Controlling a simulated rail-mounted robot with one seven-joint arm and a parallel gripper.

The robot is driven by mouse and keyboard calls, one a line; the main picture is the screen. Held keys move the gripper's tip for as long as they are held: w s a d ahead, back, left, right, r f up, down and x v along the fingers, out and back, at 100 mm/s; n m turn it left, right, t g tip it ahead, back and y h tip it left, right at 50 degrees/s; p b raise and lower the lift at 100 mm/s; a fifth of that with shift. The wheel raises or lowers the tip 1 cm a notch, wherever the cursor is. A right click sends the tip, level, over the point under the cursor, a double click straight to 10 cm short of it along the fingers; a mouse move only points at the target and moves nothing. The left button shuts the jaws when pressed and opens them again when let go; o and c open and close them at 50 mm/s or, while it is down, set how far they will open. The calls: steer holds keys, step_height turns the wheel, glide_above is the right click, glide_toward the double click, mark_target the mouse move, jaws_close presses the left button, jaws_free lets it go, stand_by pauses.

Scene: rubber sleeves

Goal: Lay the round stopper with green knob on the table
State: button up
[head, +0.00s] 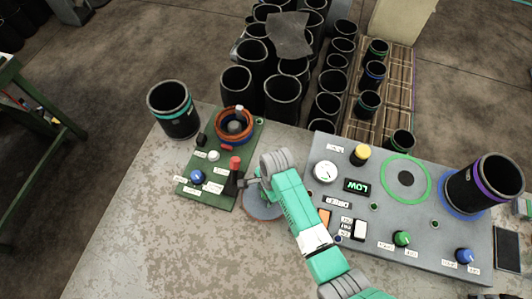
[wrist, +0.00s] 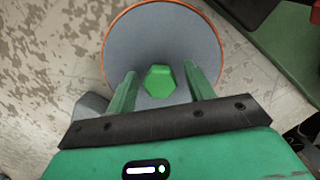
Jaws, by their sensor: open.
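The round stopper (wrist: 165,40) is a grey disc with an orange rim and a green six-sided knob (wrist: 158,82) at its centre. In the head view the stopper (head: 259,210) shows at the table, right of the green panel, partly covered by my arm. It appears to lie flat on the table. My gripper (wrist: 160,73) is open above the disc, with one finger on each side of the knob. Gaps show between the fingers and the knob. In the head view my fingertips are hidden.
A green panel (head: 222,192) with a red-topped lever (head: 234,168) stands close to the left. A grey control panel (head: 335,150) lies to the right. A black sleeve (head: 174,115) stands at the table's far left. The front left of the table (head: 150,240) is clear.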

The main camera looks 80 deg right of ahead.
step_height(320, 180, up, 12)
steer(key=s+d+p, duration=0.1)
steer(key=p, duration=0.1)
steer(key=shift+s, duration=0.2)
steer(key=shift+w+d, duration=0.1)
steer(key=shift+d, duration=0.05)
steer(key=w+a+r+n+t+h, duration=0.3)
steer(key=w+r+n+t+h, duration=0.5)
steer(key=w+r, duration=1.3)
steer(key=w+a+r+n+t+y, duration=0.1)
steer(key=w+a+r+n+t, duration=0.15)
steer(key=a+r+n, duration=0.4)
steer(key=w+a+r+n+t+y, duration=0.1)
steer(key=w+a+r+n+t, duration=0.2)
steer(key=r, duration=0.7)
steer(key=s+a+r+n+t+y, duration=0.1)
steer(key=s+a+r+n+t, duration=0.2)
steer(key=a+r, duration=0.3)
steer(key=s+a+r+n+t+y, duration=0.2)
steer(key=a+r, duration=0.5)
steer(key=r, duration=0.5)
steer(key=s+a+r+n+t+y, duration=0.1)
steer(key=s+a+r+n+t, duration=0.2)
steer(key=a+r+n+t, duration=0.2)
step_height(320, 180, up, 4)
steer(key=shift+s+a+f+y, duration=0.1)
steer(key=shift+s+a+y, duration=0.3)
steer(key=shift+a, duration=0.65)
steer(key=shift+n, duration=0.25)
